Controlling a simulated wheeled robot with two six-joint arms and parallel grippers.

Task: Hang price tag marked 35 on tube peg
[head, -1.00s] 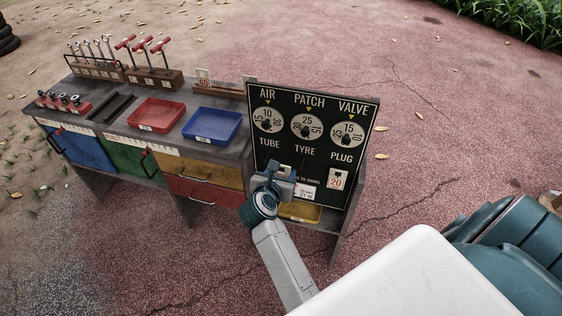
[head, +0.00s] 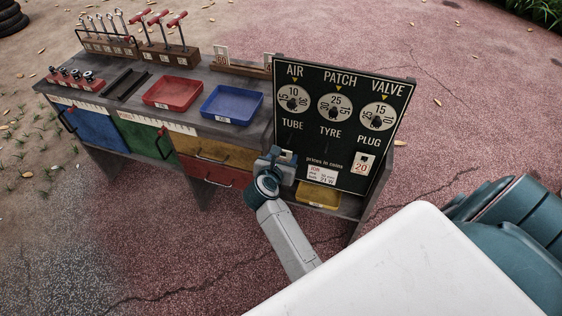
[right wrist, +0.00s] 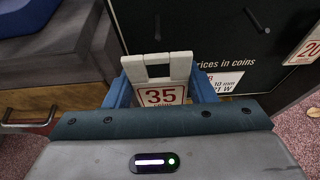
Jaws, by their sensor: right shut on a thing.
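My right gripper (right wrist: 160,88) is shut on the price tag marked 35 (right wrist: 161,97), a white tag with red digits and a rectangular opening at its top. The tag is upright in front of the black board (head: 342,145). In the right wrist view a dark peg (right wrist: 157,27) sticks out of the board above the tag, apart from it. In the head view my right gripper (head: 280,160) is at the board's left edge, below the TUBE label (head: 292,125), and hides the area under it. The tag cannot be made out there. My left gripper is not in view.
A tag marked 20 (head: 362,164) hangs under PLUG. Another peg (right wrist: 257,20) is bare to the right. A price card (head: 322,174) and yellow tray (head: 318,195) are low on the board side. A bench with red (head: 173,93) and blue (head: 231,105) trays stands left.

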